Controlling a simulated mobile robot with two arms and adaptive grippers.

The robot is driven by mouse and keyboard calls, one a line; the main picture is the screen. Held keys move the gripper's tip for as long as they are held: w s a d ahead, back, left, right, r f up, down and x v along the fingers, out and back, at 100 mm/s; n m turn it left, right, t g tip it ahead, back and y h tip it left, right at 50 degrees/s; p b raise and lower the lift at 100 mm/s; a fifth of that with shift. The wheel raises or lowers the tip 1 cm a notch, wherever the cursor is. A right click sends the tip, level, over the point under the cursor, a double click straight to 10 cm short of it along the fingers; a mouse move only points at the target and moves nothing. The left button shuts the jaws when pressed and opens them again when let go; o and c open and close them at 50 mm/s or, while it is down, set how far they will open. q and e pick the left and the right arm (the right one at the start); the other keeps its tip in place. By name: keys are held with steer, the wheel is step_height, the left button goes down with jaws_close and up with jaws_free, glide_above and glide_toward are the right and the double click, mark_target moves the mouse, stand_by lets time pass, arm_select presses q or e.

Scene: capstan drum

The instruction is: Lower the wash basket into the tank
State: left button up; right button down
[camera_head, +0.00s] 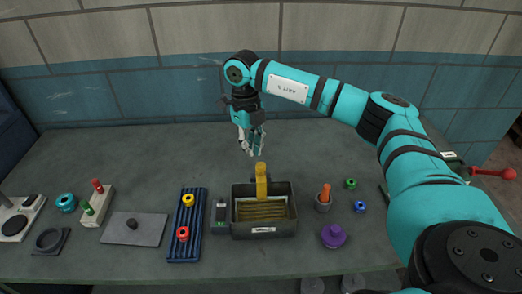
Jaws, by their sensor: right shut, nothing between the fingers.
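The tank (291,222) is a dark open box with a small label on its front, standing near the front middle of the table. The wash basket is a yellow slatted piece (262,211) inside the tank's walls, with a yellow upright handle (261,180) rising above the tank's back rim. Whether the basket touches the tank floor I cannot tell. My right gripper (254,148) points down just above and behind the handle, with its fingers shut and empty. A small gap shows between fingertips and handle. My left gripper is not in view.
A dark control box (221,217) stands against the tank's left side. Left of it is a blue tray (187,246) with yellow and red rings. An orange-handled tool in a cup (324,198) and a purple knob-topped weight (334,236) stand to the right. The table behind is clear.

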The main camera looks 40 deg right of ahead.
step_height(320, 180, up, 12)
steer(key=w, duration=0.1)
steer(key=shift+w+a, duration=0.15)
steer(key=shift+a, duration=0.05)
stand_by(0.6)
